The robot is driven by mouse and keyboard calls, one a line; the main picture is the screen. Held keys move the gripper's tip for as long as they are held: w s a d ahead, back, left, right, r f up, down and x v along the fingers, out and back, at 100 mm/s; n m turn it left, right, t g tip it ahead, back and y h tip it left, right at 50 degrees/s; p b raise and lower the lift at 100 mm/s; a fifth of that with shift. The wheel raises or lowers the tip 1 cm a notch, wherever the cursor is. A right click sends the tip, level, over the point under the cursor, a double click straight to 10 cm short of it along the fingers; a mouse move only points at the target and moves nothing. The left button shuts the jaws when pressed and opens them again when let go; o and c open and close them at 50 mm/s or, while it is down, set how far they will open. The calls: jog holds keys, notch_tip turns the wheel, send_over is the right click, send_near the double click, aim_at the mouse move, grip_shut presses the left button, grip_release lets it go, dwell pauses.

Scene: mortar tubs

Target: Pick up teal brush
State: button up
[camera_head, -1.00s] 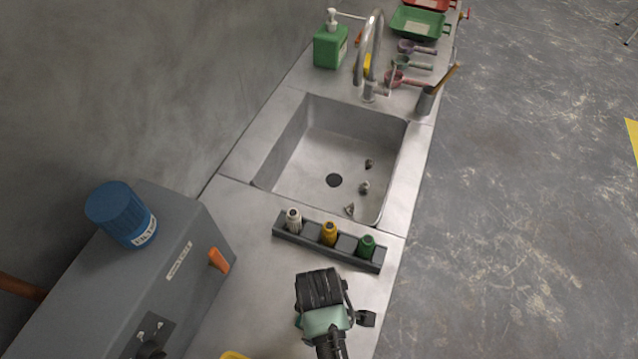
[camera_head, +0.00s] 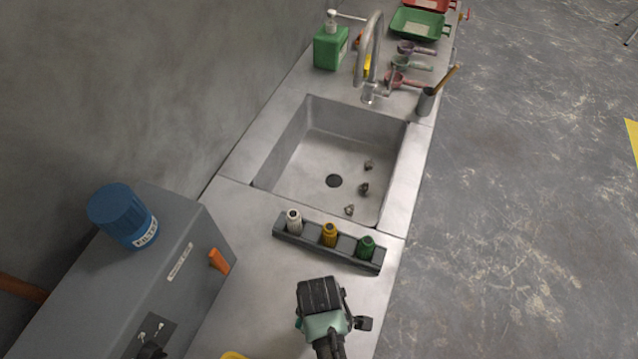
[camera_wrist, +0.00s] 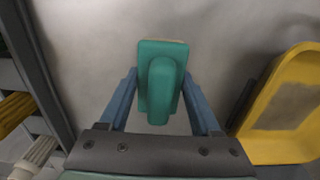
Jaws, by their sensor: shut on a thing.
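The teal brush (camera_wrist: 158,50) is in the middle of the wrist view, with its rounded handle toward the camera and a flat teal block behind it. My gripper (camera_wrist: 160,84) has its two blue fingers on either side of the brush, shut on it. Whether the brush touches the counter is unclear. In the head view my wrist is over the near part of the steel counter (camera_head: 262,300), and it hides the brush and fingertips.
A dark rack (camera_head: 290,238) with white, yellow and green handled pieces stands ahead, before the sink (camera_head: 320,150). A yellow tray (camera_wrist: 262,148) lies close on the right in the wrist view. A grey box (camera_head: 150,270) with a blue filter (camera_head: 120,212) borders the left.

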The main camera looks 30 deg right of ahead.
jog(key=shift+c, duration=0.4)
jog(key=shift+r, duration=0.25)
notch_tip(320, 180, up, 10)
jog(key=shift+f+b, duration=0.2)
jog(key=shift+b, duration=0.1)
